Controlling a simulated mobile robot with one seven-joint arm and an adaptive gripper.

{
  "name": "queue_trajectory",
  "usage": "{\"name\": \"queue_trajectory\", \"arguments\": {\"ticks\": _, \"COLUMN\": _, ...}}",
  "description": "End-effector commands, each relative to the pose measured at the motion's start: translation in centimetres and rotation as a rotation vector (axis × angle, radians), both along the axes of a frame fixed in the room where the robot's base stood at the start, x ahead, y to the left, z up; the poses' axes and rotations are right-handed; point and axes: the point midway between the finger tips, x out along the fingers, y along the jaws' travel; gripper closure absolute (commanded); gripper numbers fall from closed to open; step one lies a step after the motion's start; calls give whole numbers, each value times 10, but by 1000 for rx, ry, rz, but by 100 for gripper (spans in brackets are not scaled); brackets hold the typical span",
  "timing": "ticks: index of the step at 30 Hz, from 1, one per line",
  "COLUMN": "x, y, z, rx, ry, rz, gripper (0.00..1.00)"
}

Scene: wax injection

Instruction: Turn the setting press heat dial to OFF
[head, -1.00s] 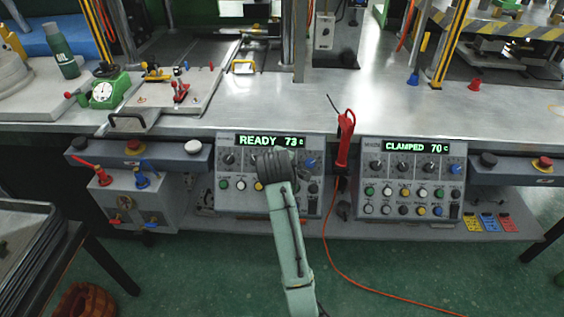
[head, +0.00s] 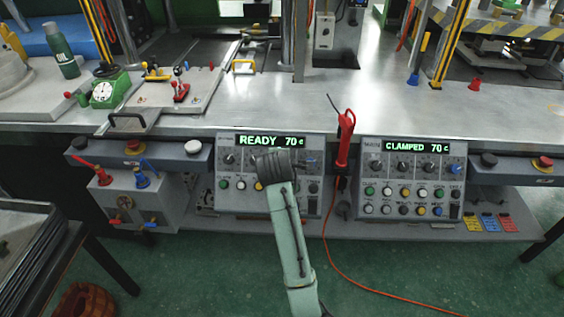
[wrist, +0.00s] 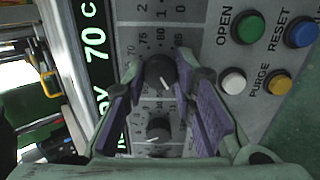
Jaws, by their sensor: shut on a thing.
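In the head view my gripper (head: 280,163) is at the left control panel (head: 233,203), whose display (head: 270,141) reads READY 70 c. It covers the middle dials there. In the wrist view my gripper (wrist: 158,74) has its purple-padded fingers on either side of a black dial (wrist: 158,70) and is shut on it. This dial has a white pointer mark toward the lower right and a printed number scale beside it. A second black dial (wrist: 158,129) lies lower, between the finger bases. I cannot read a name or OFF mark for the held dial.
White (wrist: 233,80), green (wrist: 249,26), blue (wrist: 300,32) and yellow (wrist: 279,82) buttons sit right of the fingers. A second panel (head: 411,207) reads CLAMPED 70 c. A red tool (head: 344,140) with an orange cable hangs between the panels.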

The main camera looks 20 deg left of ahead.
Motion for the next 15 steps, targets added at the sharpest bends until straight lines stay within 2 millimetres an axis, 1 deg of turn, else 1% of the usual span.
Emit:
{"name": "queue_trajectory", "arguments": {"ticks": 5, "x": 0, "y": 0, "z": 0, "rx": -1, "ry": 2, "rz": 1, "gripper": 100}}
{"name": "queue_trajectory", "arguments": {"ticks": 6, "x": 0, "y": 0, "z": 0, "rx": -1, "ry": 2, "rz": 1, "gripper": 73}}
{"name": "queue_trajectory", "arguments": {"ticks": 14, "x": 0, "y": 0, "z": 0, "rx": 0, "ry": 1, "rz": 0, "gripper": 55}}
{"name": "queue_trajectory", "arguments": {"ticks": 15, "x": 0, "y": 0, "z": 0, "rx": 0, "ry": 1, "rz": 0, "gripper": 55}}
